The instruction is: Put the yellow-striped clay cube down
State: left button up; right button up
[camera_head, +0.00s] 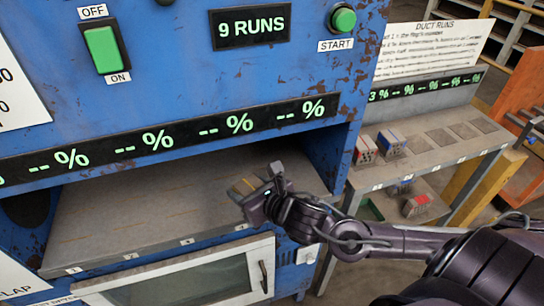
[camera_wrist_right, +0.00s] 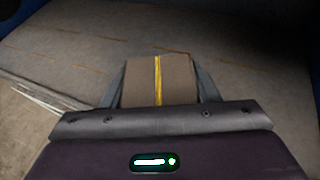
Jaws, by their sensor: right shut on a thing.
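The yellow-striped clay cube (camera_wrist_right: 160,80) is brown with one yellow stripe down its middle in the right wrist view. My right gripper (camera_wrist_right: 160,92) is shut on it, with a grey finger on each side. In the head view the cube (camera_head: 245,186) shows small at the tip of my right gripper (camera_head: 252,190), over the right part of the grey shelf (camera_head: 130,215) in the blue machine. I cannot tell whether the cube touches the shelf. My left gripper is not in view.
The blue machine (camera_head: 180,85) overhangs the shelf, with a dark percent display (camera_head: 170,140) along its edge. A glass-fronted door (camera_head: 190,285) is below. A side table (camera_head: 430,145) at right holds red-striped and blue-striped cubes (camera_head: 391,142). The shelf's left and middle are clear.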

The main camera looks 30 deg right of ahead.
aim_at(273, 159)
jog(key=w+d+p, duration=0.1)
jog(key=d, duration=0.1)
jog(key=w+d+p, duration=0.1)
jog(key=w+d, duration=0.1)
jog(key=d, duration=0.1)
jog(key=w+d+p, duration=0.1)
jog(key=w+d, duration=0.1)
jog(key=d, duration=0.1)
jog(key=shift+r, duration=0.25)
jog(key=shift+w+d+f+p, duration=0.15)
jog(key=shift+w+d+p, duration=0.5)
jog(key=shift+d, duration=0.45)
jog(key=shift+w+d, duration=0.4)
jog(key=shift+d, duration=0.1)
notch_tip(273, 159, down, 2)
jog(key=shift+f+p, duration=0.25)
jog(key=shift+p, duration=0.25)
jog(key=shift+f, duration=0.6)
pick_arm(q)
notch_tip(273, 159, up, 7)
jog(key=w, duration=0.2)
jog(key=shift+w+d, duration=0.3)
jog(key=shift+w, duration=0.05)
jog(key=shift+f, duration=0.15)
pick_arm(e)
jog(key=shift+f, duration=0.1)
